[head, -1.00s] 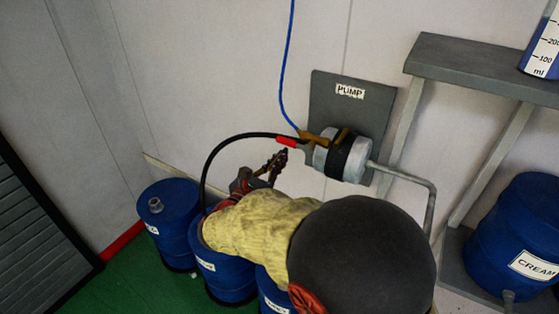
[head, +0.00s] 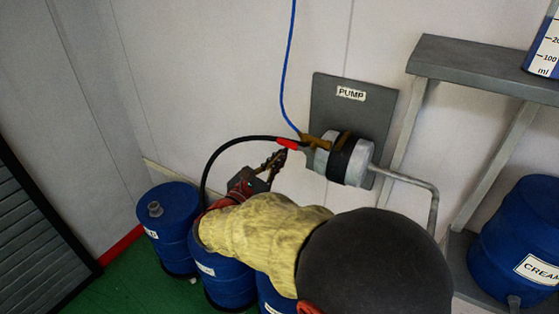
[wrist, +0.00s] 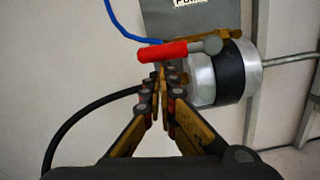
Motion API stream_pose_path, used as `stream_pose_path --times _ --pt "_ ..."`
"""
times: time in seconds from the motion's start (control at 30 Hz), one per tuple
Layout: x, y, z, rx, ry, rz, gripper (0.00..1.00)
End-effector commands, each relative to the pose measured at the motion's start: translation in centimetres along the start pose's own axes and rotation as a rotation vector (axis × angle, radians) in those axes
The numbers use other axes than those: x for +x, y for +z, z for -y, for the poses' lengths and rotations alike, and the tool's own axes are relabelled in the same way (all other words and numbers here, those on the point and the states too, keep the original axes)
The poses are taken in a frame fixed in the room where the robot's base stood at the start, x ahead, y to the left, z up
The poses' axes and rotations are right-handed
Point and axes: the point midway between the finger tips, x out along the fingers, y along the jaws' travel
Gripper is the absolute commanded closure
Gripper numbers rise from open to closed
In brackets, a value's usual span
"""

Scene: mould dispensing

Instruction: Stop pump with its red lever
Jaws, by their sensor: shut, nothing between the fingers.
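The pump (head: 345,158) is a silver cylinder with a black band, mounted on a grey wall plate (head: 325,100) labelled PUMP. Its red lever (head: 288,144) points left from the pump's left end; in the wrist view the red lever (wrist: 163,52) lies across the picture, joined to a grey knob at its right. My gripper (head: 279,156) is shut and empty, just below and left of the lever. In the wrist view my gripper (wrist: 159,72) has its fingertips just below the lever; whether they touch it I cannot tell.
A blue hose (head: 284,70) comes down to the pump and a black hose (head: 212,160) curves away left. A grey pipe (head: 415,181) leaves right towards a shelf (head: 480,68). Blue drums (head: 170,220) stand below; a CREAM drum (head: 520,235) stands right.

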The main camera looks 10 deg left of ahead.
Motion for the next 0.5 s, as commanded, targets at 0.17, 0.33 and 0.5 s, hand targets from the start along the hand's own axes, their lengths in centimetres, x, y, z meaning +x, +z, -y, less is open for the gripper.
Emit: stream_pose_path --times 0.17,0.33,0.5 --pt "0.0 0.6 -0.3 0.069 -0.004 0.003 1.00" --pt "0.1 1.3 -0.6 0.183 -0.008 0.004 1.00" --pt "0.1 2.4 -0.9 0.340 -0.016 0.004 1.00"
